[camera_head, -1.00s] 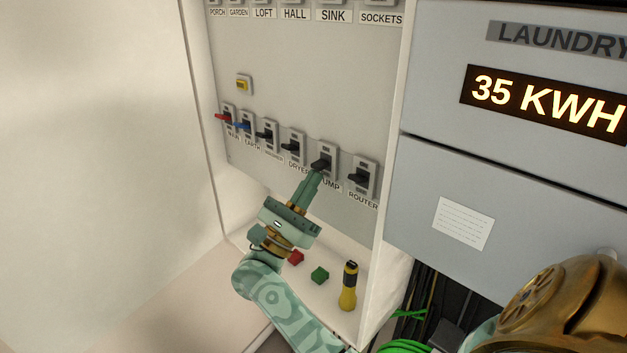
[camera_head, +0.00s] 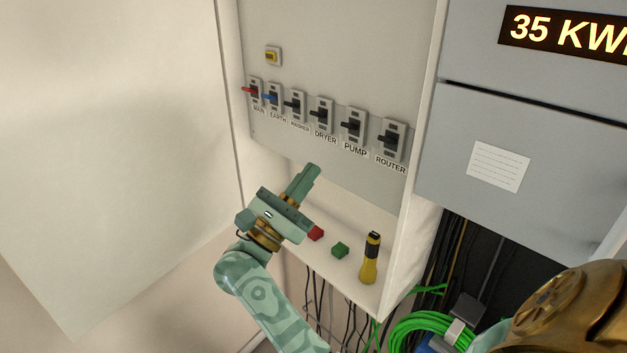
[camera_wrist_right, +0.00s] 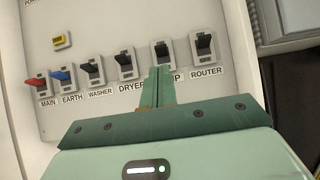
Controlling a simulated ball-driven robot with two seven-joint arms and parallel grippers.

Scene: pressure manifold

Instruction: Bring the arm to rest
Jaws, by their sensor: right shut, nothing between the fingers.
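My right gripper (camera_head: 312,170) is shut and empty. In the head view it is in front of the panel's lower part, below the switch row and apart from the switches. In the right wrist view my gripper's fingers (camera_wrist_right: 158,75) are together and overlap the pump switch's label. The pump switch (camera_head: 353,126) has a black lever; it also shows in the right wrist view (camera_wrist_right: 163,52). The router switch (camera_head: 392,139) is to its right and the dryer switch (camera_head: 321,114) to its left. My left gripper is not in view.
A red block (camera_head: 317,233), a green block (camera_head: 340,250) and a yellow torch (camera_head: 370,262) are on the cabinet shelf (camera_head: 329,273) near my right gripper. The cabinet's right wall (camera_head: 418,215) stands beside them. Green cable (camera_head: 420,327) hangs lower right.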

